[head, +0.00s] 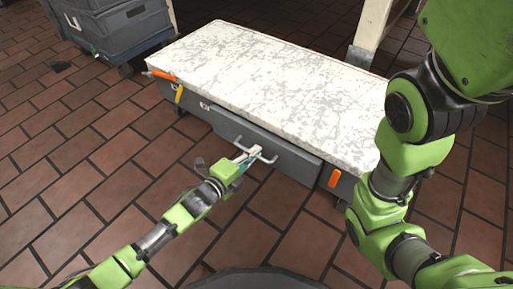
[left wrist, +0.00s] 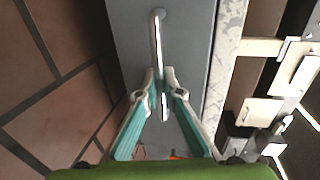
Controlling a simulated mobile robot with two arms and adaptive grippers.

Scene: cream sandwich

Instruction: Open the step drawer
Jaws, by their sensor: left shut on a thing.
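The step is a low grey unit with a worn white top (head: 290,85). Its grey drawer front (head: 295,160) faces me and carries a pale bar handle (head: 268,157). The drawer front sits close against the step body; I cannot tell whether there is a gap. My left gripper (head: 243,154) is at the handle, shut on it. In the left wrist view, the teal fingers of my left gripper (left wrist: 162,78) close around the handle bar (left wrist: 157,35), with the grey drawer front (left wrist: 185,40) behind. My right arm shows at the right of the head view, but its gripper is out of frame.
Grey crates (head: 115,30) stand on a wheeled base at the back left. Orange (head: 334,178) and yellow (head: 179,94) parts sit on the step's front side. A pale table leg (head: 370,30) stands behind. The brown tiled floor (head: 80,160) before the drawer is clear.

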